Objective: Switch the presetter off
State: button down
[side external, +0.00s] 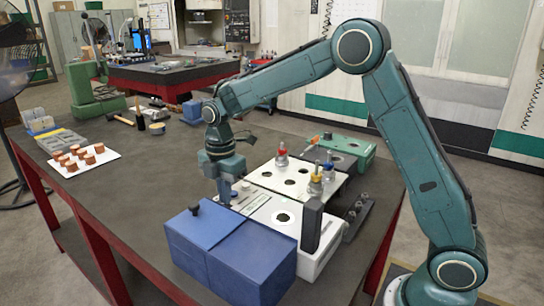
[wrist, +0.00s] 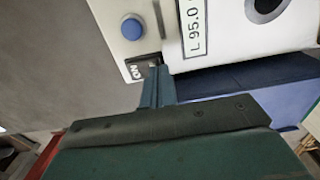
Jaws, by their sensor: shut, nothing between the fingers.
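The presetter is the white box (side external: 318,258) with a round dark hole in its top, in the middle of the bench in the side view. In the wrist view its white face (wrist: 225,55) carries a blue round button (wrist: 132,28), a display (wrist: 196,22) reading "L 95.0" and a small dark switch (wrist: 136,68) with light lettering like "ON". My gripper (side external: 226,203) is shut and empty, pointing down at the presetter's left end. In the wrist view the closed fingertips (wrist: 157,72) cover part of the switch; I cannot tell if they touch it.
A blue box (side external: 230,255) stands close in front of the presetter. Behind it is a white plate with holes (side external: 270,180) holding coloured-top tool holders (side external: 316,180). A white tray (side external: 110,157) of copper pieces lies at the left. Bare bench (side external: 150,185) lies between.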

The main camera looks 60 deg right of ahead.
jog(key=shift+f, duration=0.5)
dwell(0.4)
jog(key=shift+r, duration=3.55)
jog(key=s+d+r+m+t, duration=0.1)
jog(key=s+r+m, duration=0.3)
jog(key=s, duration=0.4)
jog(key=s+d+r+m+t, duration=0.1)
jog(key=s+r+m+t, duration=0.1)
jog(key=s+r+m, duration=0.4)
jog(key=s+f+m+t, duration=0.1)
jog(key=s+m, duration=0.3)
jog(key=s, duration=0.4)
jog(key=s+d+f+m+t, duration=0.1)
jog(key=s+f+m, duration=0.2)
jog(key=s, duration=0.5)
jog(key=shift+s+d+m+t, duration=0.25)
jog(key=shift+s+m+t, duration=0.05)
jog(key=shift+m, duration=0.2)
